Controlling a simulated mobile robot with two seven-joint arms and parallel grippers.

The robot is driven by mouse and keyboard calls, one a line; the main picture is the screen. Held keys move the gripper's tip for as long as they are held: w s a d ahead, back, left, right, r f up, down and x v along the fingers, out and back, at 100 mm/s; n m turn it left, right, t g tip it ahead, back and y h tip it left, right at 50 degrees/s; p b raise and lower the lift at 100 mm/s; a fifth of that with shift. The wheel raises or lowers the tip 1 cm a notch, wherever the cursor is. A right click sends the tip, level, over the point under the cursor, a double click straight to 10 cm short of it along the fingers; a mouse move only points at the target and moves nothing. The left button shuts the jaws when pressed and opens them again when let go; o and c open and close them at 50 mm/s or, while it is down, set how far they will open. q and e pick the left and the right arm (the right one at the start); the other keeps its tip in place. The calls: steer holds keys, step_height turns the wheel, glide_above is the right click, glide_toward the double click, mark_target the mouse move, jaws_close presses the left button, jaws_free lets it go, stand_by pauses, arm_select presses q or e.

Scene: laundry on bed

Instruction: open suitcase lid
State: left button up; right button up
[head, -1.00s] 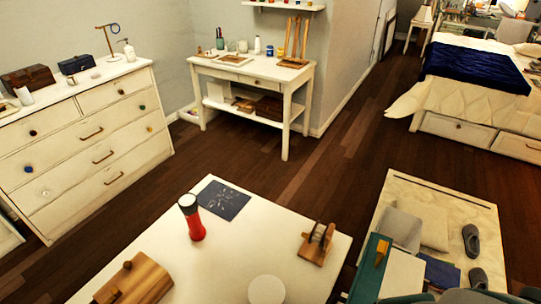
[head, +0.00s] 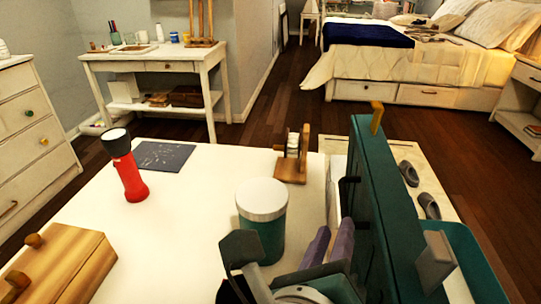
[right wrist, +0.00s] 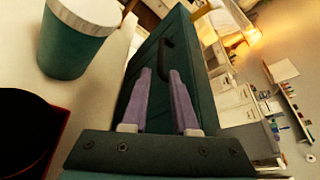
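The teal suitcase's lid (head: 372,190) stands steeply upright just right of the white table in the head view, with a yellow tab at its top edge. A teal tray-like part (head: 472,262) shows lower right of it. My right gripper (head: 326,232) is at the lid's left side, with its two purple fingers apart and nothing seen between them. In the right wrist view, the gripper (right wrist: 161,72) points at the teal lid face (right wrist: 190,70), which has a black handle (right wrist: 166,56). I cannot tell whether the fingers touch the lid. My left gripper is out of view.
On the white table (head: 190,215) stand a teal canister with a pale lid (head: 262,225), a red flashlight (head: 127,170), a wooden box (head: 60,265) and a small wooden stand (head: 292,160). Grey slippers (head: 409,174) lie on a mat to the right.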

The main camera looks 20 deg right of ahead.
mark_target(343, 209)
steer(key=b+x, duration=0.2)
steer(key=x, duration=0.7)
steer(key=shift+d, duration=0.1)
jaws_close()
stand_by(1.1)
